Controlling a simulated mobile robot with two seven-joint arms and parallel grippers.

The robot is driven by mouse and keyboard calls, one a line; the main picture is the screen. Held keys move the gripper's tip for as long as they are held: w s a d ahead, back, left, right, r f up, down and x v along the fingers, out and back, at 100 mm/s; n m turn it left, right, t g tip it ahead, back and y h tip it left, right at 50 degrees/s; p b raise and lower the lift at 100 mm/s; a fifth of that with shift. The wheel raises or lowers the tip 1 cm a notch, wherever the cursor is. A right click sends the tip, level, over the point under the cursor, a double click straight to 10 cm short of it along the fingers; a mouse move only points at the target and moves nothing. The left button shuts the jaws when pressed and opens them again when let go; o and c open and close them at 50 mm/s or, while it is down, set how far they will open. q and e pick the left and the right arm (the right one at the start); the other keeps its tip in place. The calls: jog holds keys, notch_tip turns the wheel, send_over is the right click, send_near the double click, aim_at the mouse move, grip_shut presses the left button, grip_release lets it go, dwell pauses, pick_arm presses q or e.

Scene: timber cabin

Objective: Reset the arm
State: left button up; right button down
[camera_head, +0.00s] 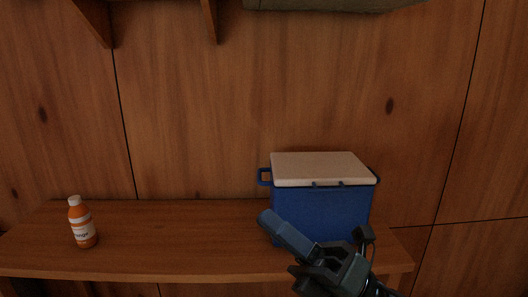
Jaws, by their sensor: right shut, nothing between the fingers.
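My right gripper (268,220) comes in from the bottom right, its fingers together and pointing up and left. Nothing shows between them. It is in front of the lower left part of a blue cooler box (325,208) and covers some of it; I cannot tell whether it touches. My left gripper is not in view.
The cooler, its pale lid (320,168) closed, stands at the right of a wooden bench (180,225). An orange bottle (82,225) with a white cap stands upright at the left. The bench between them is clear. A shelf (330,4) juts out above.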

jog(key=w+d+f+m+t+h+p, duration=0.2)
jog(key=d+f+m+t+h, duration=0.25)
jog(key=f+m+h, duration=0.75)
jog(key=w+d+f+m+t+h+p, duration=0.15)
jog(key=d+f+m+t+h, duration=0.3)
jog(key=f+m, duration=0.8)
jog(key=s+d+f+m+g+h, duration=0.1)
jog(key=s+f+m+g+h, duration=0.1)
jog(key=s+f+m, duration=0.4)
jog(key=s+d+f+m+g+h+p, duration=0.1)
jog(key=s+d+f+m+g+h, duration=0.1)
jog(key=s+f+m+g, duration=0.2)
notch_tip(320, 180, down, 3)
jog(key=shift+s+d+r+m, duration=0.15)
jog(key=shift+s+d+m, duration=0.1)
jog(key=shift+s+m, duration=0.75)
